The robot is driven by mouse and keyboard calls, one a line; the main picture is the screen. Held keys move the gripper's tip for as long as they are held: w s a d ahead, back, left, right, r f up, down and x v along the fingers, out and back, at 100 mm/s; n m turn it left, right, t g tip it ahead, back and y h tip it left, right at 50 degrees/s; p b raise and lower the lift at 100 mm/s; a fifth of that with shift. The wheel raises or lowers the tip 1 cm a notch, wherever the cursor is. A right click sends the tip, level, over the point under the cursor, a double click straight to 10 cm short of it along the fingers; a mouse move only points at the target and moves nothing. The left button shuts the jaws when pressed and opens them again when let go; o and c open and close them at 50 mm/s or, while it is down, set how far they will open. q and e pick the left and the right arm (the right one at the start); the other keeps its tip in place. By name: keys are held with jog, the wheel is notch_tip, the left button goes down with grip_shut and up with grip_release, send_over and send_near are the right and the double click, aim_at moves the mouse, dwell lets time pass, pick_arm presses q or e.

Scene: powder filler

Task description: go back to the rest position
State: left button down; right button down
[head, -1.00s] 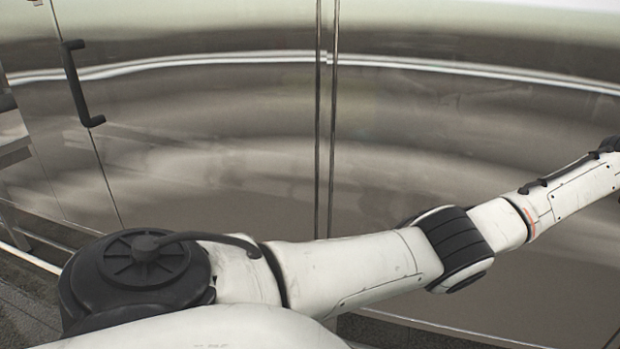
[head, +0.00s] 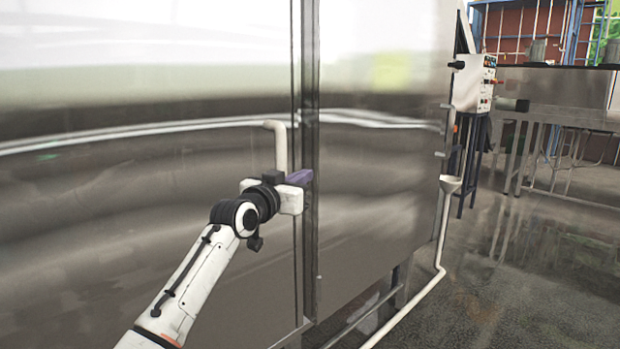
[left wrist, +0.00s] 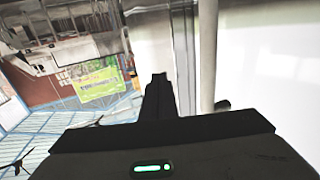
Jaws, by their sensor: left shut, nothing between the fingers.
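My left gripper (head: 302,177) is in front of the large steel machine (head: 380,210), close to the vertical seam between its panels. Its purple-tipped fingers are shut with nothing between them. In the left wrist view the dark shut fingers (left wrist: 158,95) point away from the camera, beside a pale upright surface. A white bent handle (head: 280,145) on the machine shows just behind the gripper; I cannot tell whether they touch. My right gripper is not in view.
A control box (head: 474,83) stands at the machine's right end. A white pipe (head: 425,290) runs down and along the floor there. Steel tables (head: 555,95) stand at the back right. The floor (head: 520,260) between is open.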

pick_arm(q)
jog(key=s+d, duration=0.4)
jog(key=s, duration=0.1)
jog(key=s+a+f+n+g+y, duration=0.1)
jog(key=s+a+f, duration=0.3)
jog(key=f, duration=0.7)
jog(key=s+a+f+g+y, duration=0.1)
jog(key=s+f, duration=0.5)
jog(key=f, duration=0.5)
jog(key=s+a+f+n+g+y, duration=0.1)
jog(key=s+a+f, duration=0.3)
jog(key=f, duration=0.7)
jog(key=s+a+f+g, duration=0.1)
jog(key=s+f, duration=0.5)
jog(key=s, duration=0.4)
jog(key=s+a+f+g+y, duration=0.1)
jog(key=s+f, duration=0.4)
jog(key=s, duration=0.6)
jog(key=s+a+f+g, duration=0.3)
jog(key=s+f, duration=0.3)
jog(key=s, duration=0.5)
jog(key=shift+s+a+f, duration=0.15)
jog(key=shift+s+f, duration=0.1)
jog(key=shift+f, duration=0.05)
